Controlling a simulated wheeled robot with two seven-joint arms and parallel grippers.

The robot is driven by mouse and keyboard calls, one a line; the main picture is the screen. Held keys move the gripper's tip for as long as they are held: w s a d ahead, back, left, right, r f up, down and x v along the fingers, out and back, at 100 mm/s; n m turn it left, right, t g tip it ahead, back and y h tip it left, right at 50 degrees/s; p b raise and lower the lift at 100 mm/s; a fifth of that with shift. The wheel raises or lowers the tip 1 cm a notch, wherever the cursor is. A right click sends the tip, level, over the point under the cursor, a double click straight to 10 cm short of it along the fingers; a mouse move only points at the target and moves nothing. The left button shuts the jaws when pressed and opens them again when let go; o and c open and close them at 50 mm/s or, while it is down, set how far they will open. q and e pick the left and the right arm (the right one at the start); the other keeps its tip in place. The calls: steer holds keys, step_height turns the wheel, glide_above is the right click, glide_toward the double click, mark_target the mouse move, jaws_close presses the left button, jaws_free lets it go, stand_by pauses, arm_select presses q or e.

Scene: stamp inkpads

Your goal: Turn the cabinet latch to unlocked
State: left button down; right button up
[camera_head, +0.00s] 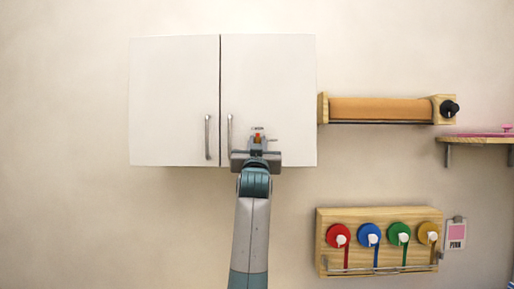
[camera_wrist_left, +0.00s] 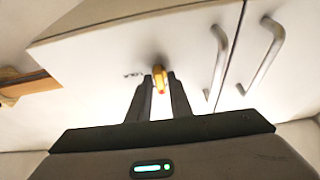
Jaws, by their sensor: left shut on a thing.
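The cabinet (camera_head: 165,90) is white with two closed doors on the wall. The latch (camera_head: 257,137) is a small orange-red piece low on its right door, beside that door's handle. In the left wrist view the latch (camera_wrist_left: 160,76) looks golden-orange with a red spot, between the fingertips. My left gripper (camera_head: 257,143) is at the latch and shut on it; its fingers also show in the left wrist view (camera_wrist_left: 160,92). The fingers hide part of the latch, so I cannot tell its exact turn. My right gripper is not in view.
Two metal handles (camera_head: 207,137) stand at the doors' inner edges, one close left of my gripper. A wooden roller holder (camera_head: 380,108) is right of the cabinet. A wooden rack (camera_head: 380,217) with several coloured discs hangs below it. The wall below left is clear.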

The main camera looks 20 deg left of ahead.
arm_select(q)
steer(key=shift+f+n, duration=0.1)
steer(key=shift+n, duration=0.3)
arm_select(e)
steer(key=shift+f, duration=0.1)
arm_select(q)
steer(key=c, duration=1.8)
jaws_free()
steer(key=shift+w, duration=0.1)
